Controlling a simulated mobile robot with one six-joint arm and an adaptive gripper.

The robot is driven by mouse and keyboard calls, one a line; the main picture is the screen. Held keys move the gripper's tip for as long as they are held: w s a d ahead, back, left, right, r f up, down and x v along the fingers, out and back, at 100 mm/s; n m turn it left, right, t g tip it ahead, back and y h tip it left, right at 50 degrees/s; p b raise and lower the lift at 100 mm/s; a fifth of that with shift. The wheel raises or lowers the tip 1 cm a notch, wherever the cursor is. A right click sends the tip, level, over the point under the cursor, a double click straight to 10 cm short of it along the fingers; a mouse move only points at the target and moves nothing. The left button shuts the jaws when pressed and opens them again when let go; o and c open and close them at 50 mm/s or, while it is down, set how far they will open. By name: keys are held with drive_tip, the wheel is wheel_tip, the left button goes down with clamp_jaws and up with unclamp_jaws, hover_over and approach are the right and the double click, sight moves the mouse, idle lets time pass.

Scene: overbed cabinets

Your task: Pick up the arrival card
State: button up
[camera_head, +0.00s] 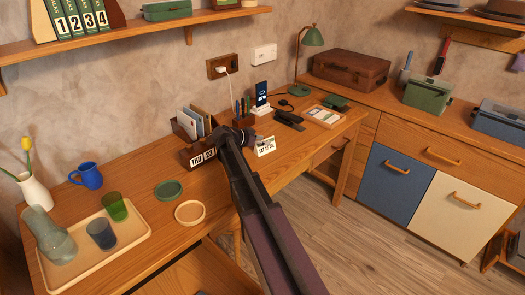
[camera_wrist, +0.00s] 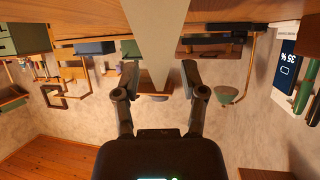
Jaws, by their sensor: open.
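A small white folded card (camera_head: 264,146) with dark and green print stands near the desk's front edge; its words are too small to read surely, but it is likely the arrival card. My gripper (camera_head: 240,138) is just left of it in the head view, low over the desk, its fingers partly hidden by my arm. In the wrist view my gripper (camera_wrist: 160,74) is open. A pale wedge-shaped surface (camera_wrist: 158,30), probably the card, reaches down between the two fingertips. I cannot tell whether either finger touches it.
A day-and-date block (camera_head: 203,157) and a letter holder (camera_head: 184,129) stand close left of my gripper. Behind are a phone on a stand (camera_head: 261,96) and a green lamp (camera_head: 309,42). A dark device (camera_head: 289,121) and a shallow tray (camera_head: 325,115) lie to the right.

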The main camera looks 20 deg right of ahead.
sight(264, 149)
idle(0.5)
clamp_jaws()
drive_tip(key=shift+r, duration=0.1)
wheel_tip(264, 149, up, 2)
drive_tip(key=p, duration=0.2)
drive_tip(key=shift+r+p, duration=0.25)
drive_tip(key=shift+p, duration=0.15)
drive_tip(key=shift+s+d+r+p, duration=0.1)
drive_tip(key=shift+s+r+p, duration=0.35)
drive_tip(key=shift+r+p, duration=0.15)
drive_tip(key=s+d+r+p, duration=0.1)
drive_tip(key=s+d, duration=0.5)
drive_tip(key=s, duration=0.7)
drive_tip(key=shift+s+d, duration=0.2)
drive_tip(key=shift+s, duration=0.15)
